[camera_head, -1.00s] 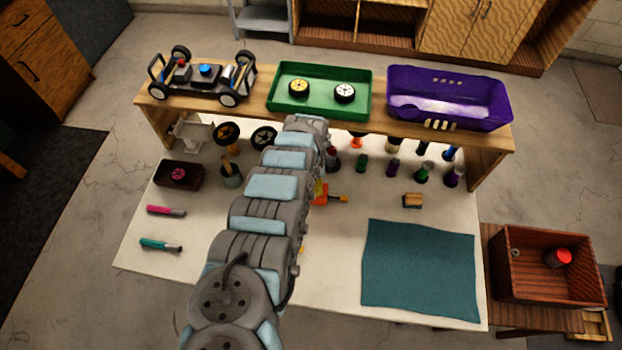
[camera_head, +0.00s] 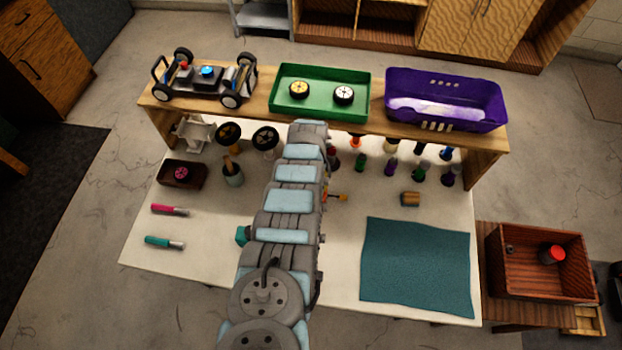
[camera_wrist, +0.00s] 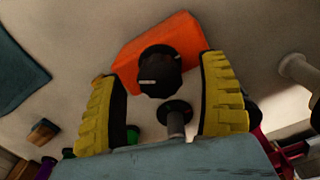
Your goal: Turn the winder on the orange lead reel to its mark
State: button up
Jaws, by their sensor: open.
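The orange lead reel (camera_wrist: 185,38) fills the upper middle of the wrist view. Its black round winder (camera_wrist: 159,70) faces the camera and carries a short pale line on its left side. My gripper (camera_wrist: 158,85) has two yellow ribbed fingers, spread apart, one on each side of the winder in the picture. I see no clear contact with it. In the head view my arm hides most of the reel; only a small orange-yellow part (camera_head: 340,198) shows to the arm's right. I cannot make out the target mark.
A dark disc on a grey stem (camera_wrist: 175,112) stands between the fingers, below the winder in the picture. Several small bottles (camera_head: 391,168) stand under the wooden shelf (camera_head: 375,120). A wooden block (camera_head: 411,199) and a teal mat (camera_head: 417,265) lie to the right.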

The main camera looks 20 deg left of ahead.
jog(key=n, duration=0.6)
jog(key=shift+n, duration=0.4)
jog(key=c, duration=1.3)
jog(key=shift+m+b, duration=0.35)
jog(key=shift+m, duration=1.45)
